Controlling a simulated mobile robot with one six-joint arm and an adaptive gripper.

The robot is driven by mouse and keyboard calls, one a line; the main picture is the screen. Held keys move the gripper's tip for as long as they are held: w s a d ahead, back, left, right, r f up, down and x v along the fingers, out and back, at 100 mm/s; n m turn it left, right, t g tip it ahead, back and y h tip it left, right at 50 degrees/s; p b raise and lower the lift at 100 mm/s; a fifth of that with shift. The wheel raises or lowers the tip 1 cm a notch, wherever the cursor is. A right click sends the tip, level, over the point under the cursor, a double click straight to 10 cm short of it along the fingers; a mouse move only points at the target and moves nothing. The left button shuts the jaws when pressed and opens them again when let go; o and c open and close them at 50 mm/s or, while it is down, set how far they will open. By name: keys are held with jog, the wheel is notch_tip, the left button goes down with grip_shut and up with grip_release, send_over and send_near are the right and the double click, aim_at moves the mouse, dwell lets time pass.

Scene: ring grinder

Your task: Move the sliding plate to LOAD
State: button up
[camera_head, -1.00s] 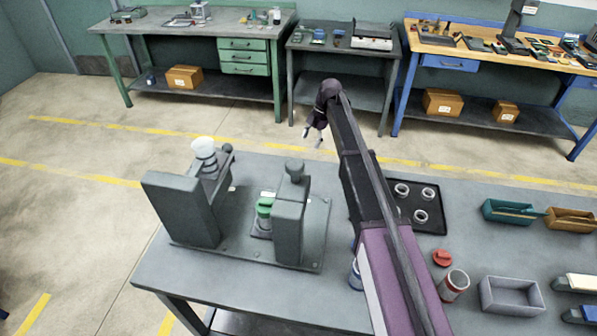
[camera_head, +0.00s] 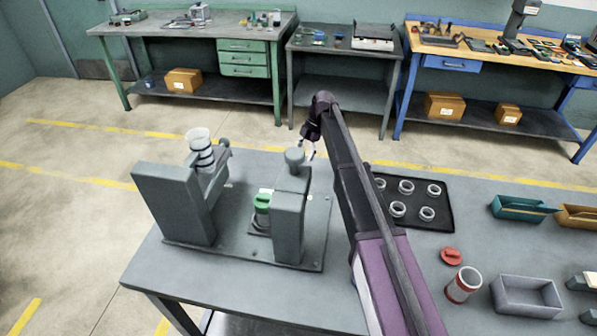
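The ring grinder stands at the left of the near table, with a grey base plate (camera_head: 232,246), a tall left housing (camera_head: 176,203) and a right post (camera_head: 289,222) topped by a round knob (camera_head: 294,157). A small plate with a green-capped part (camera_head: 262,203) sits between the housings; I take it for the sliding plate, and its LOAD mark cannot be read. A pale, banded cylinder (camera_head: 200,150) sits above the left housing. My gripper (camera_head: 308,151) hangs just behind and right of the knob, fingers apart and empty. Whether it touches the post is unclear.
My arm crosses the table right of the grinder. A black tray (camera_head: 447,215) holds several rings. A red cap (camera_head: 451,256), a red-banded cup (camera_head: 463,285), a grey bin (camera_head: 527,296) and a teal bin (camera_head: 519,208) stand further right. Free tabletop lies front of the grinder.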

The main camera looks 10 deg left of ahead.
jog(key=shift+b+x, duration=2.55)
jog(key=shift+x, duration=0.55)
grip_shut()
